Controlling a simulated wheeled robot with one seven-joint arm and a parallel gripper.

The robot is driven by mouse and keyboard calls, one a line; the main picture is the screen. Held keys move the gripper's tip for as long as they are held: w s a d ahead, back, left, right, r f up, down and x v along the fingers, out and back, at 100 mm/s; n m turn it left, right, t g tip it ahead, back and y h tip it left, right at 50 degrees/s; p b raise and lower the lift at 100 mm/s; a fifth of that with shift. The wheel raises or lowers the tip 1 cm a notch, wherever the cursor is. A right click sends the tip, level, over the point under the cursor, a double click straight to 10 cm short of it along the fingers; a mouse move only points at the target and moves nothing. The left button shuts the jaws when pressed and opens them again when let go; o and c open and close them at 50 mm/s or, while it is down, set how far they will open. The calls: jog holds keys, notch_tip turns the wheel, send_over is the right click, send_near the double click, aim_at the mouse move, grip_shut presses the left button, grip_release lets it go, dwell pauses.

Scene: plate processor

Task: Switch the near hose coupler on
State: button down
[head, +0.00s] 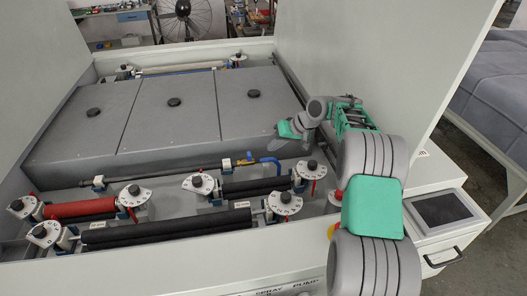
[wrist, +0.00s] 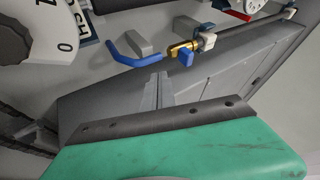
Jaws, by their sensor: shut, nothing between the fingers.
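The near hose coupler (head: 243,161) is a small brass fitting in front of the grey covers, at the end of a thin dark pipe. My gripper (head: 282,137) is shut and empty, behind and right of the coupler, close to the right grey cover. In the wrist view its fingertips (wrist: 160,88) show below the coupler, apart from it.
Grey covers (head: 185,90) with black knobs fill the middle. Black rollers (head: 165,227), a red roller (head: 80,208) and white numbered dials (head: 285,203) stand in front. Another brass coupler (head: 238,58) sits at the far edge. Tall side panels (head: 395,60) flank the tub.

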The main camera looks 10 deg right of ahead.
jog(key=v, duration=0.6)
jog(key=shift+s+r+b, duration=0.25)
jog(key=shift+s+b, duration=0.05)
jog(key=shift+b, duration=0.05)
jog(key=s+a+r+h, duration=0.1)
jog(key=s+a+r, duration=0.25)
jog(key=s, duration=0.25)
jog(key=s+a+r+h, duration=0.2)
jog(key=s+a+r, duration=0.15)
jog(key=s, duration=0.25)
jog(key=s+f+h, duration=0.1)
jog(key=s, duration=0.5)
jog(key=s+f+m+h, duration=0.1)
jog(key=s+f, duration=0.1)
jog(key=s, duration=0.5)
jog(key=s+d+f, duration=0.1)
jog(key=s, duration=0.5)
jog(key=shift+s+d+f+h, duration=0.15)
jog(key=shift+s+f+h, duration=0.2)
jog(key=shift+s+h, duration=0.05)
